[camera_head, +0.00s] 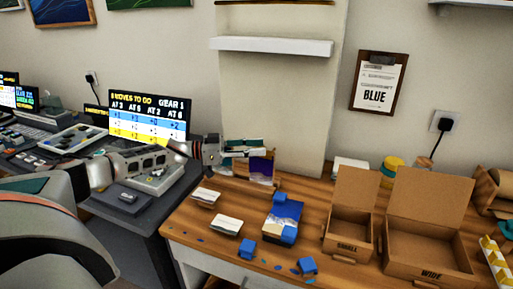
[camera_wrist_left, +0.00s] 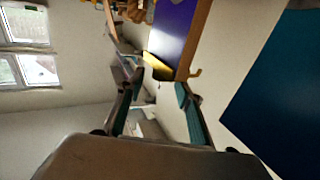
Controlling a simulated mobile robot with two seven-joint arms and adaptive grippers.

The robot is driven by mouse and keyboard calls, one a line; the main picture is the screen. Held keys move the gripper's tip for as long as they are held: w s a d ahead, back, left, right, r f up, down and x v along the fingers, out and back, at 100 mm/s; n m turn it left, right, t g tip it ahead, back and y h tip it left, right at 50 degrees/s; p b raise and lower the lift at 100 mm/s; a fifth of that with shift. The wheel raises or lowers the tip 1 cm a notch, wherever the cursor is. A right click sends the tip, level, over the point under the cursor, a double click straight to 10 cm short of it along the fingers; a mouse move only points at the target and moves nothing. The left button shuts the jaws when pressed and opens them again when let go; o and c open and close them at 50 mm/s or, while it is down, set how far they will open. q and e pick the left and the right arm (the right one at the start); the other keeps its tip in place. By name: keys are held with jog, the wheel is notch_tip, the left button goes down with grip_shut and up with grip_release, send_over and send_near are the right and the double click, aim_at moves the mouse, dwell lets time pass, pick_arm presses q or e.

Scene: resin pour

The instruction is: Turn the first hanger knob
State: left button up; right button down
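No hanger knob can be told for certain. My left gripper (camera_head: 244,148) is at the end of the arm from the left, above the back left of the wooden table. In the left wrist view its two teal fingers (camera_wrist_left: 158,84) are apart, with nothing clearly held between them. Just beyond the fingertips is a purple panel (camera_wrist_left: 176,28) with a wooden edge and a small tan hook-like piece (camera_wrist_left: 195,73). A yellow piece (camera_wrist_left: 157,66) lies beyond the fingers. The purple panel (camera_head: 262,168) also shows just below the gripper in the head view, partly hidden. My right gripper is out of view.
Open cardboard boxes, SMALL (camera_head: 349,243) and WIDE (camera_head: 425,254), stand on the table's right side. White cards (camera_head: 226,225), a blue-and-white packet (camera_head: 283,222) and blue pieces (camera_head: 248,248) lie in front. A screen (camera_head: 150,115) stands left; a white shelf (camera_head: 272,46) is above.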

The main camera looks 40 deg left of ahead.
pick_arm(q)
jog(key=v, duration=1.1)
jog(key=shift+s+a, duration=0.2)
jog(key=shift+a, duration=0.05)
